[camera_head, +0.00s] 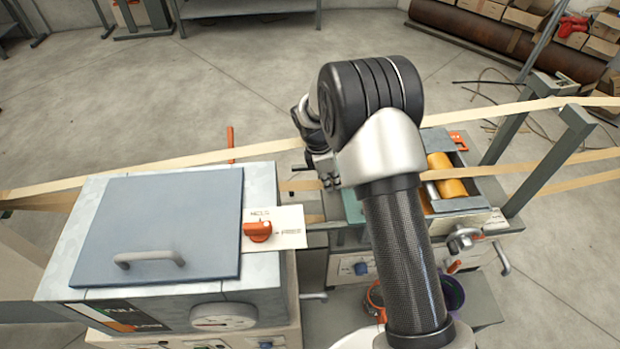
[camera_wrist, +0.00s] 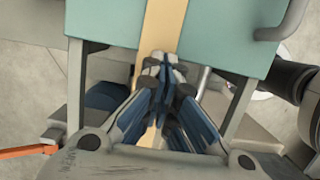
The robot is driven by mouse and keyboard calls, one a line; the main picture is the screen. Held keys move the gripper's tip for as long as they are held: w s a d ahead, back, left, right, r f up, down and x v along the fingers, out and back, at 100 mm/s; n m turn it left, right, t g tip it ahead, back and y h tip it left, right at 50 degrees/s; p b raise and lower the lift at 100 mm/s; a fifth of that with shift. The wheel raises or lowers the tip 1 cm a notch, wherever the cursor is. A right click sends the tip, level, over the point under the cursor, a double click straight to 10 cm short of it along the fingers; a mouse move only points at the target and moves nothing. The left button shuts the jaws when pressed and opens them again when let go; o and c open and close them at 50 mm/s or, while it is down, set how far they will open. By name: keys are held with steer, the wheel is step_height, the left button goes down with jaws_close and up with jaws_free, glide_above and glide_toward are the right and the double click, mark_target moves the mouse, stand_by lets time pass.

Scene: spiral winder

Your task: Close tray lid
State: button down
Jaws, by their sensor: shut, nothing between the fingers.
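A blue-grey lid (camera_head: 160,225) with a bar handle (camera_head: 149,258) lies flat on the box at the left. To the right, an open tray-like bay (camera_head: 462,204) holds orange rollers (camera_head: 447,178). A teal panel (camera_head: 353,208) beside it is mostly hidden behind my arm. In the wrist view a teal surface (camera_wrist: 225,35) with a grey handle (camera_wrist: 284,22) lies past my gripper (camera_wrist: 163,62). My gripper is shut and empty, over a tan strip. I cannot tell which of these covers is the tray lid, or whether the fingers touch anything.
Tan strips (camera_head: 150,163) run across the machine and past grey posts (camera_head: 552,160) at the right. An orange knob (camera_head: 258,231) sits on a white plate beside the box. A dial (camera_head: 222,317) is on its front. Open floor (camera_head: 200,90) lies behind.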

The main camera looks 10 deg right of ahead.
steer(key=d+p, duration=0.1)
steer(key=d, duration=0.4)
steer(key=shift+f, duration=0.1)
steer(key=shift+s+a, duration=0.1)
